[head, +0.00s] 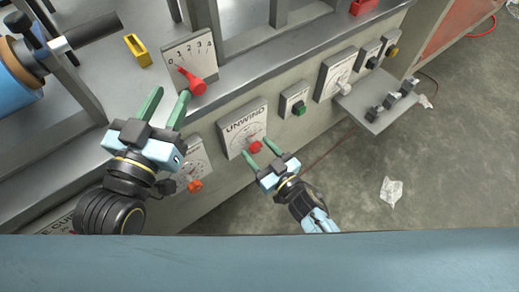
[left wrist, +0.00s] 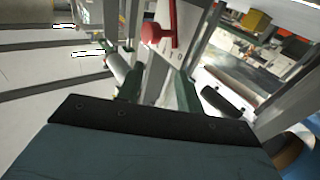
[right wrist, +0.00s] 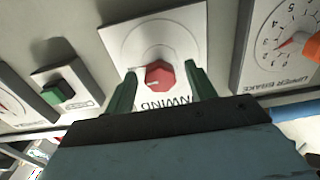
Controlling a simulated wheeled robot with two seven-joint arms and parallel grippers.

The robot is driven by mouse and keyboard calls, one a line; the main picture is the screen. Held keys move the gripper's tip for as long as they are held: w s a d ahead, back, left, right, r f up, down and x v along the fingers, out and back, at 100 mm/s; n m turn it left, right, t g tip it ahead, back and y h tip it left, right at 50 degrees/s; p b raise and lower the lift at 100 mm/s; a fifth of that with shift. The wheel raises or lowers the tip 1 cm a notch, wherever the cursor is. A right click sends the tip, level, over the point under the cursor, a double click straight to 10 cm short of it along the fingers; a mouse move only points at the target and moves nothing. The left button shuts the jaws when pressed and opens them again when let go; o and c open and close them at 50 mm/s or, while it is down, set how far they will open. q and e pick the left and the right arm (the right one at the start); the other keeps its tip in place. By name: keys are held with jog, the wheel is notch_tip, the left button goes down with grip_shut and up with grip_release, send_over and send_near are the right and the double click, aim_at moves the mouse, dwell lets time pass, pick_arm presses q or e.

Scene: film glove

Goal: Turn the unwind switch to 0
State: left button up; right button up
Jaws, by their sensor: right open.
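The unwind switch is a red knob (head: 255,147) on a pale plate marked UNWIND (head: 233,130), on the front of the machine. It also shows in the right wrist view as a red knob (right wrist: 159,75) on its plate (right wrist: 118,38). My right gripper (head: 261,150) is open, with its green fingers on either side of the red knob; I cannot tell whether they touch it. The dial numbers are too small to read. My left gripper (head: 168,106) is open and empty, near the red lever (head: 196,84) on the plate numbered 0 to 4.
A green button (head: 299,108) and a dial with a pale knob (head: 343,86) sit right of the switch. An orange knob (head: 195,185) on another dial is to its left. A small shelf with dark knobs (head: 392,99) juts out at the right.

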jog(key=c, duration=1)
jog(key=shift+o, duration=0.2)
